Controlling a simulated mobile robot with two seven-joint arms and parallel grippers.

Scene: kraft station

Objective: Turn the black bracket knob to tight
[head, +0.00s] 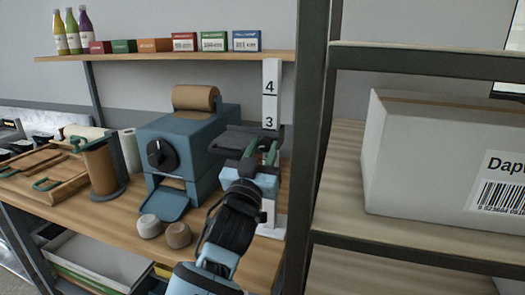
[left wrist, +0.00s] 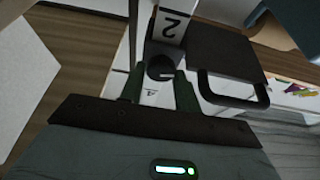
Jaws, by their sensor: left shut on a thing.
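The black bracket knob (left wrist: 160,67) shows in the left wrist view as a round dark knob between my green fingertips. The fingers of my left gripper (left wrist: 159,80) are shut on it from both sides. My right gripper is not in view.
A blue machine (head: 185,145) with a black dial and a brown paper roll stands just left of the post. Two small round pieces (head: 178,235) lie in front of it. A dark rack upright (head: 308,150) stands close on the right, with a white box (head: 430,160) beyond.

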